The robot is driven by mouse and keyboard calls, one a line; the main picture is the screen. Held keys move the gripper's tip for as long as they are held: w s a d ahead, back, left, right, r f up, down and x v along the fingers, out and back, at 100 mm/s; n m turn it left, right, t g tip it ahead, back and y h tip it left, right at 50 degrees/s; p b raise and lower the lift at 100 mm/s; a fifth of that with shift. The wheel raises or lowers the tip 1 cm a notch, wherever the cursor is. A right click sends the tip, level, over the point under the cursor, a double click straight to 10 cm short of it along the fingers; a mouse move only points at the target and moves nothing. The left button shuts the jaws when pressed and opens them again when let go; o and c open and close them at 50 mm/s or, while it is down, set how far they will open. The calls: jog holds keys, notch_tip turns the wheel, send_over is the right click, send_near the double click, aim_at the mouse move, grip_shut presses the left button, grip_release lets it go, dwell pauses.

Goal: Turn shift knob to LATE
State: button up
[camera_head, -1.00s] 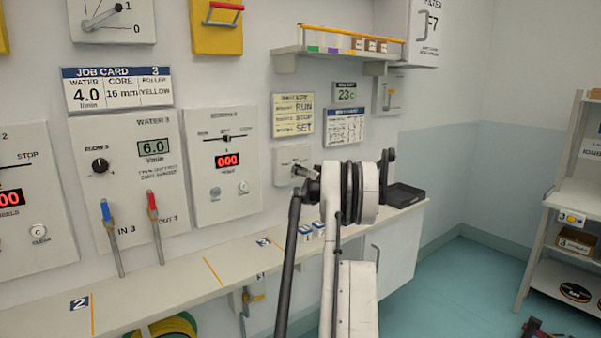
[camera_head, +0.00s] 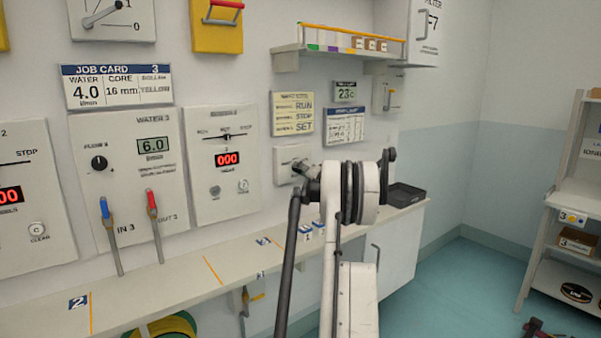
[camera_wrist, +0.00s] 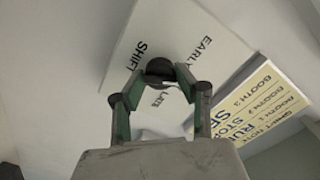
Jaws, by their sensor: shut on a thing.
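The shift knob (camera_wrist: 159,68) is a dark round knob on a white panel (camera_wrist: 190,25) lettered SHIFT, EARLY and LATE in the wrist view. My gripper (camera_wrist: 160,80) has its two fingers closed in on the knob, one on each side. The LATE lettering shows just below the knob, between the fingers. The knob's pointer cannot be made out. In the head view the shift panel (camera_head: 284,168) is on the wall, and my gripper (camera_head: 300,169) reaches it from the right. My arm hides part of the panel's right side there.
A yellow note sign (camera_head: 292,113) hangs above the panel, and a shelf with boxes (camera_head: 340,50) is higher up. The counter (camera_head: 190,275) runs below along the wall. A black tray (camera_head: 405,196) sits on the counter to the right of my arm.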

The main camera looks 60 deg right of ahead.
jog(key=shift+m+b, duration=0.5)
jog(key=shift+m, duration=7.7)
jog(key=o, duration=1.1)
jog(key=shift+o, duration=0.2)
jog(key=v, duration=1.2)
